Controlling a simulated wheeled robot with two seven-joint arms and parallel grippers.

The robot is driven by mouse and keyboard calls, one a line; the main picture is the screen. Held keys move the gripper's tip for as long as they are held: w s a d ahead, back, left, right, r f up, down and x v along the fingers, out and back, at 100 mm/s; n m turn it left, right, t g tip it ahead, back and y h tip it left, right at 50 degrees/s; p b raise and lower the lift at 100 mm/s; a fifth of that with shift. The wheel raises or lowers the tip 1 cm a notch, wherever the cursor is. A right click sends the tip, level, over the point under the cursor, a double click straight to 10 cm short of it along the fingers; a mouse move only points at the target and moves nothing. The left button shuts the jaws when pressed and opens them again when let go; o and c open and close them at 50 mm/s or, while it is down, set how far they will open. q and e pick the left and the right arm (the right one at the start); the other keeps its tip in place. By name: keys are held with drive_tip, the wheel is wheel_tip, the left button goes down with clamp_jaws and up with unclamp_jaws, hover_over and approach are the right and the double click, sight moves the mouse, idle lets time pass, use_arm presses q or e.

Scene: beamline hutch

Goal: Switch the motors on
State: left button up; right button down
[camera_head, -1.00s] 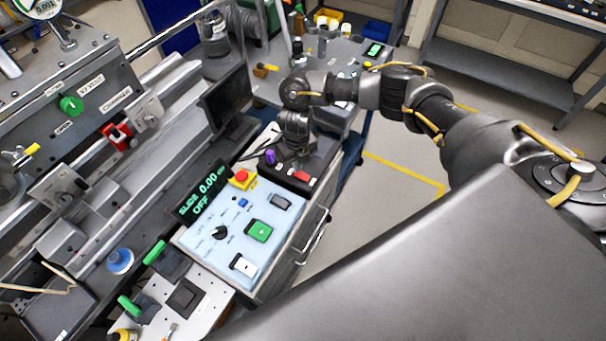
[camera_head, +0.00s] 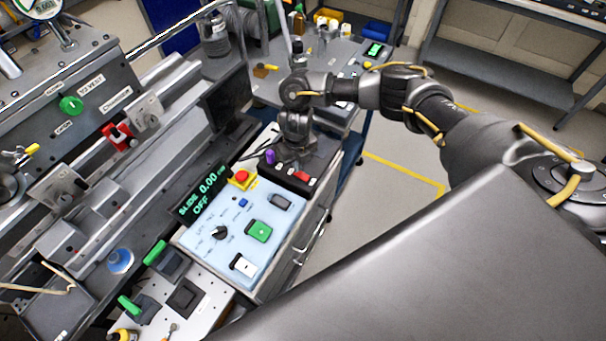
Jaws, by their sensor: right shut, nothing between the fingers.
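A light blue control panel (camera_head: 218,255) sits at the lower middle. It carries a green button (camera_head: 258,231), a white rocker (camera_head: 243,265), a grey switch (camera_head: 281,201), a black knob (camera_head: 219,233), a small blue button (camera_head: 243,202) and a red emergency stop (camera_head: 241,177) on a yellow base. A black display (camera_head: 203,196) beside it reads "SLIDE 0.00" and "OFF". My right gripper (camera_head: 262,158) is shut and empty, just beyond the panel's far edge, near the red stop. Its fingertips are small and hard to make out. My left gripper is not in view.
Green-handled levers (camera_head: 155,252) stand left of the panel. A rail machine with a green knob (camera_head: 71,105) fills the left. The floor at right is open.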

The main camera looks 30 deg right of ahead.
drive_tip(key=shift+f+b, duration=0.85)
drive_tip(key=shift+f, duration=0.2)
idle(0.4)
drive_tip(key=shift+r, duration=0.1)
drive_tip(key=shift+r+p, duration=2.75)
drive_tip(key=shift+r, duration=0.75)
